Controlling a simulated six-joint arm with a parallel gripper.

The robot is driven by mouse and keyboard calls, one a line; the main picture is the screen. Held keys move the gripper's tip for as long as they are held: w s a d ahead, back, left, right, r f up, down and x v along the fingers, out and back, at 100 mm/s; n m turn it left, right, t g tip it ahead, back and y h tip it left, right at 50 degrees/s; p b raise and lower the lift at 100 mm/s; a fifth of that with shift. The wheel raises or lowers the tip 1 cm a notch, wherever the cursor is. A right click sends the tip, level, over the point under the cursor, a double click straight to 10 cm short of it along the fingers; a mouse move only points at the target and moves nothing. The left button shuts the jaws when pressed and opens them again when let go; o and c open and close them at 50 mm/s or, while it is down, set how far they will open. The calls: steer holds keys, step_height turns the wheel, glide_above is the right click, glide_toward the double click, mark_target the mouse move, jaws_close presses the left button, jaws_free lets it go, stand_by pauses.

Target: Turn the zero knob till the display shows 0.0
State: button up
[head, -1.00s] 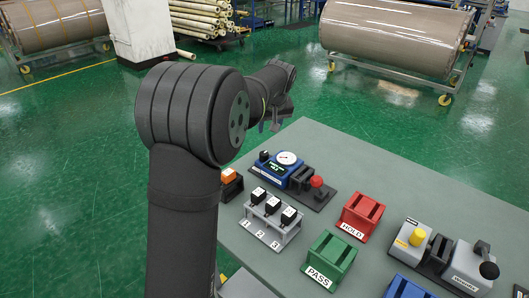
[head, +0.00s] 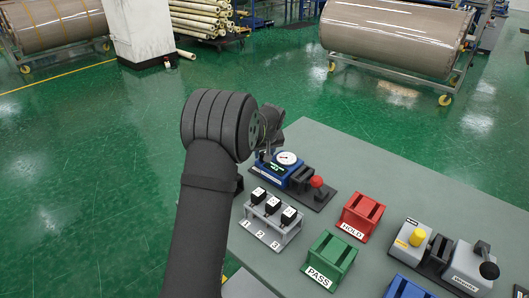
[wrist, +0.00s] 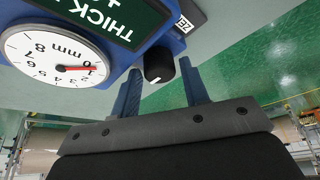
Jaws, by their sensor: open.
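The blue thickness gauge (head: 297,179) stands on the table with a white dial (head: 287,158) and a dark display (head: 274,167); the display's digits are too small to read. In the wrist view the dial (wrist: 55,60) and the display (wrist: 110,18) show at upper left, and the display's reading is cut off. The black zero knob (wrist: 158,65) has a white mark and sits beside a partly visible label (wrist: 184,24). My gripper (wrist: 161,68) is open, its two blue fingers on either side of the knob; whether they touch it, I cannot tell.
A red button (head: 317,182) stands right of the gauge. A grey rack (head: 268,222) with numbered black blocks, a red HOLD bin (head: 361,215) and a green PASS bin (head: 330,257) are nearer. Grey devices (head: 440,252) stand at right. The table's far right is bare.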

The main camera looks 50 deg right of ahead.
steer(key=c, duration=0.7)
steer(key=shift+n, duration=0.3)
steer(key=n, duration=0.2)
steer(key=n+y, duration=0.1)
steer(key=n, duration=0.1)
steer(key=n+t+y, duration=0.1)
steer(key=n, duration=0.1)
steer(key=shift+d, duration=0.25)
steer(key=n+y, duration=0.1)
steer(key=n, duration=0.3)
steer(key=shift+d+y, duration=0.1)
steer(key=shift+y, duration=0.3)
steer(key=shift+d+n+g+y, duration=0.1)
steer(key=shift+n+g+y, duration=0.25)
steer(key=shift+n, duration=0.7)
steer(key=shift+n+g+y, duration=0.25)
steer(key=shift+n+y, duration=0.1)
steer(key=shift+n, duration=0.7)
